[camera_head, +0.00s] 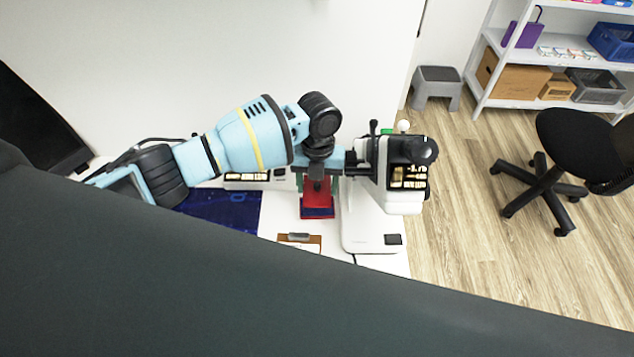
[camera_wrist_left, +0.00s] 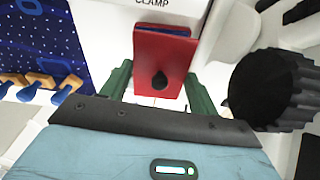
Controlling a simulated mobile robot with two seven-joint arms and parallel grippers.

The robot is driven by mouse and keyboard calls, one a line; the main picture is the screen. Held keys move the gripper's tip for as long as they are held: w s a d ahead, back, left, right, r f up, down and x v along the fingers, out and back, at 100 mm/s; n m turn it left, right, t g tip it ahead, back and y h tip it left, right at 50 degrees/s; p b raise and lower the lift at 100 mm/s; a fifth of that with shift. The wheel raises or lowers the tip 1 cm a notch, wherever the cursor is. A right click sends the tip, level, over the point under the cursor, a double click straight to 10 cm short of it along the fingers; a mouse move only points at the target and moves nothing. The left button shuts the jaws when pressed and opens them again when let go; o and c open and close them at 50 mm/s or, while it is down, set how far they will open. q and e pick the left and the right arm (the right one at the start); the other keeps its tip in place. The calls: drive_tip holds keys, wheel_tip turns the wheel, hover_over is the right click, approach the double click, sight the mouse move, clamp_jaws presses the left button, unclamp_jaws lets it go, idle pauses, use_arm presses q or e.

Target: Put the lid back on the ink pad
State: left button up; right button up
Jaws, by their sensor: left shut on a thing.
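My left gripper (camera_head: 318,182) reaches in from the left and points down, its green fingers either side of a red lid. In the left wrist view, the gripper (camera_wrist_left: 161,78) is shut on this lid (camera_wrist_left: 165,52), which has a black knob in its middle. In the head view, the lid (camera_head: 315,200) is partly hidden by the gripper. A dark blue strip of the ink pad (camera_head: 318,212) shows at the lid's front edge, and at its far edge in the wrist view (camera_wrist_left: 165,29). I cannot tell whether the lid touches the pad. My right gripper is out of view.
A white machine (camera_head: 370,232) with a black top stands close on the right. A clipboard (camera_head: 300,241) lies in front, and a dark blue patterned mat (camera_head: 225,208) lies left. Several wooden-handled things (camera_wrist_left: 40,80) lie by the mat. A white surface marked CLAMP (camera_wrist_left: 150,5) is just beyond the lid.

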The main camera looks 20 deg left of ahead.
use_arm(q)
drive_tip(key=shift+f, duration=0.15)
drive_tip(key=shift+f+b, duration=0.75)
drive_tip(key=shift+f, duration=1.35)
drive_tip(key=shift+f+b, duration=0.4)
drive_tip(key=shift+f, duration=0.6)
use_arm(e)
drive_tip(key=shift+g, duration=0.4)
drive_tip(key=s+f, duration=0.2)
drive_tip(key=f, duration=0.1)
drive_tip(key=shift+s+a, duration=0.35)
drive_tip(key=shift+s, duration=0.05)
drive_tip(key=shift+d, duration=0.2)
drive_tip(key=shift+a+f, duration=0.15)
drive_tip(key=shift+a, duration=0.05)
